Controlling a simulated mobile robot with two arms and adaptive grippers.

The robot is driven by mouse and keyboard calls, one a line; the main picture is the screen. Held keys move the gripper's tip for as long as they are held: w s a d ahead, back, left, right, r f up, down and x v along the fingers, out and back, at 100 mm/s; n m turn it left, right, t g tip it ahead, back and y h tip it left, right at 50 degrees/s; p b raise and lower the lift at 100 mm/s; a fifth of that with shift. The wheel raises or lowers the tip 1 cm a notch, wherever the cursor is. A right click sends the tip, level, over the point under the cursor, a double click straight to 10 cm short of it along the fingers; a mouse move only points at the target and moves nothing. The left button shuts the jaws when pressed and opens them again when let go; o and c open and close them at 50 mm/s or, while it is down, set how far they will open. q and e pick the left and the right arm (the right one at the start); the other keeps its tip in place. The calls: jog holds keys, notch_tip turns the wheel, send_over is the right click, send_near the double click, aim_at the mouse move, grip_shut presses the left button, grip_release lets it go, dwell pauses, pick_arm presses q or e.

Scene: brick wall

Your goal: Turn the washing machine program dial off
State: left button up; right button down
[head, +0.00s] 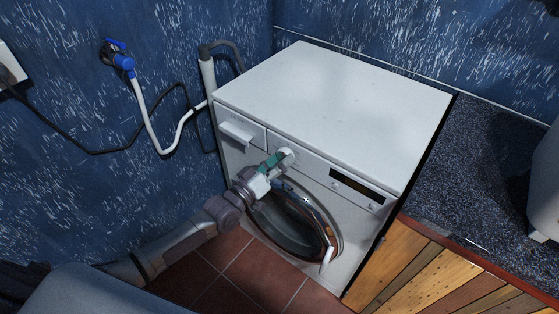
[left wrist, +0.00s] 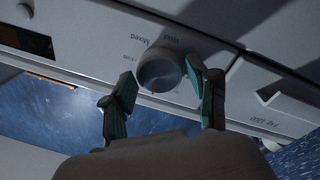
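The white washing machine (head: 330,98) stands against the blue wall, its door closed. Its round program dial (head: 287,154) is on the front panel, between the drawer and the display. In the left wrist view the dial (left wrist: 160,68) shows a small red mark near its lower edge, with upside-down labels such as "Mixed" around it. My left gripper (head: 275,162) is at the dial. Its green-padded fingers (left wrist: 163,92) are open on both sides of the dial. The right finger looks very close to the dial; contact is unclear. My right gripper is not in view.
The detergent drawer (head: 238,134) is left of the dial, the dark display (head: 357,186) right of it. The round door (head: 295,222) lies below my gripper. A dark speckled counter (head: 480,185) adjoins on the right. A white hose (head: 152,120) hangs from a blue tap on the left.

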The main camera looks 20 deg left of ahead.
pick_arm(q)
jog(key=shift+o, duration=0.9)
jog(key=shift+s, duration=0.1)
jog(key=v, duration=1.1)
jog(key=shift+s+a, duration=0.25)
jog(key=shift+s, duration=0.15)
jog(key=shift+f, duration=0.1)
jog(key=s+a+f+m+g+y+p, duration=0.1)
jog(key=s+a+f+g+y, duration=0.15)
jog(key=f, duration=0.65)
jog(key=s+a+f+g+y+p, duration=0.15)
jog(key=s+f, duration=0.25)
jog(key=f, duration=0.4)
jog(key=s+a+f+m+g+y+p, duration=0.1)
jog(key=s+a+f+g+y, duration=0.15)
jog(key=f, duration=0.65)
jog(key=s+d+f+m+g+p, duration=0.1)
jog(key=s+f+g, duration=0.2)
jog(key=s, duration=0.7)
jog(key=s+d+f+m+g, duration=0.1)
jog(key=s+d+f+g, duration=0.1)
jog(key=s+f, duration=0.5)
jog(key=s+d+f+g+y+p, duration=0.1)
jog(key=s+f+g, duration=0.3)
jog(key=s, duration=0.9)
jog(key=shift+s+d+f+m+g+p, duration=0.3)
jog(key=shift+s+d+f+m+g, duration=0.1)
jog(key=shift+d+f, duration=0.25)
